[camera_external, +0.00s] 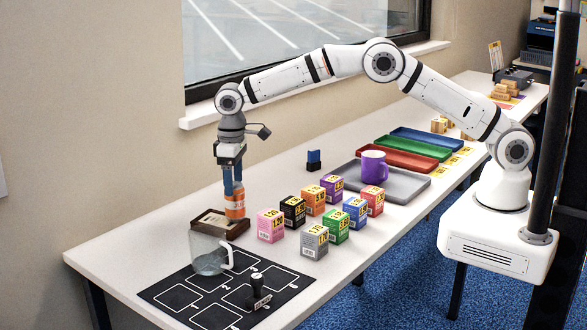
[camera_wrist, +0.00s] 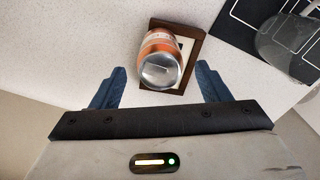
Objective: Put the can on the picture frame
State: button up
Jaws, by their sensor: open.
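The orange can (camera_external: 235,206) stands upright on the brown picture frame (camera_external: 206,218), near the frame's right side in the external view. In the wrist view the can (camera_wrist: 161,62) shows its silver end, with the picture frame (camera_wrist: 194,40) around and beneath it. My gripper (camera_external: 234,190) is directly above the can, with its blue fingers around the can's upper part. In the wrist view the two fingers (camera_wrist: 160,88) are spread wide, with gaps on both sides of the can. The can's far side is hidden.
A clear pitcher (camera_external: 210,254) stands close in front of the frame, on a black mat (camera_external: 183,296) with a stamp (camera_external: 258,291). Several coloured boxes (camera_external: 271,225) stand to the right. A purple mug (camera_external: 374,167) sits on a grey tray (camera_external: 411,188). The table behind the frame is clear.

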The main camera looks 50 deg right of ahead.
notch_tip(320, 180, up, 7)
jog(key=shift+f+b, duration=0.2)
jog(key=shift+b, duration=0.2)
jog(key=shift+d+r, duration=0.25)
jog(key=shift+d, duration=0.05)
jog(key=s+d+r+m+t, duration=0.1)
jog(key=s+d+r, duration=0.35)
jog(key=d, duration=0.45)
jog(key=s+d+r+m, duration=0.1)
jog(key=s+d+r, duration=0.2)
jog(key=d+r, duration=0.35)
jog(key=s+d+r+m+t, duration=0.1)
jog(key=s+d+r, duration=0.25)
jog(key=d, duration=0.75)
jog(key=s+d+f, duration=0.2)
jog(key=s+d, duration=0.2)
jog(key=s, duration=0.3)
jog(key=s+d+f+m, duration=0.1)
jog(key=s+d, duration=0.3)
jog(key=s, duration=0.4)
jog(key=s+d+f+m+t, duration=0.1)
jog(key=s+d+f, duration=0.2)
jog(key=s+d, duration=0.2)
jog(key=s, duration=0.3)
jog(key=shift+s, duration=0.15)
